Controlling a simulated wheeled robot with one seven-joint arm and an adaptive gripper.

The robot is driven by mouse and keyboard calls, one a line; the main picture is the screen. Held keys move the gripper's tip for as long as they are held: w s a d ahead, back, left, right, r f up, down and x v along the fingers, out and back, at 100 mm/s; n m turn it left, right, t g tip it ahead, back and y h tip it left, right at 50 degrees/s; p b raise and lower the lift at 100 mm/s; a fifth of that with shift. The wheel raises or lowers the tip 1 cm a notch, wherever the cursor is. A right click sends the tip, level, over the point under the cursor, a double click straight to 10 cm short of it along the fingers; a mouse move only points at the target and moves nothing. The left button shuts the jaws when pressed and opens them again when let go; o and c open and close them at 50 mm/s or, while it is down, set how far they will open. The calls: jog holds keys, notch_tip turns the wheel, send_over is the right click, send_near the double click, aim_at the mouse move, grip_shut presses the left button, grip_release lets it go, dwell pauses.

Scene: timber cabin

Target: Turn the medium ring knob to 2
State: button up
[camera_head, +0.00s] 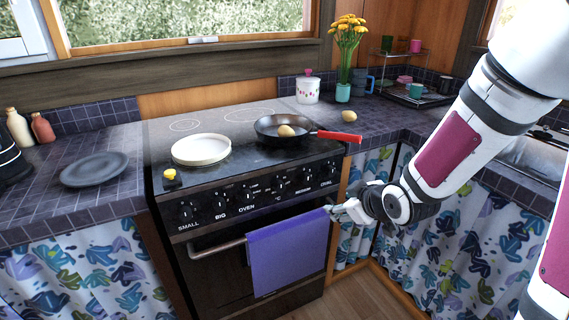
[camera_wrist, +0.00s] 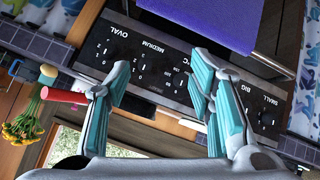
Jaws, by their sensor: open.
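The black stove's front panel (camera_head: 235,205) carries a row of dark knobs with white labels. The medium ring knob (camera_head: 306,178) is second from the right, between the °C and OVAL knobs. Its exact setting is too small to read. My gripper (camera_head: 342,211) is low in front of the panel's right end, near the oven handle and towel. In the wrist view, my gripper (camera_wrist: 163,70) is open and empty, its teal fingers spread. The panel shows upside down there, with the MEDIUM label (camera_wrist: 152,46) between the fingers. The gripper appears apart from the knobs.
A purple towel (camera_head: 287,252) hangs on the oven handle (camera_head: 217,248). A pan (camera_head: 266,131) holding a potato (camera_head: 286,131) has its red handle (camera_head: 339,136) jutting past the stove's right edge. A white plate (camera_head: 201,149) and a yellow item (camera_head: 170,177) are on the stovetop.

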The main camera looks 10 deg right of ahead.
jog(key=w+a+f+t+y+b, duration=0.25)
jog(key=w+f+t+b, duration=0.2)
jog(key=f, duration=0.35)
jog(key=m+t+b, duration=0.2)
jog(key=t+b, duration=0.1)
send_near(307, 180)
jog(key=shift+y, duration=0.25)
jog(key=x, duration=0.8)
jog(key=shift+w+d+f, duration=0.15)
jog(key=shift+w+d, duration=0.05)
jog(key=shift+w, duration=0.25)
grip_shut()
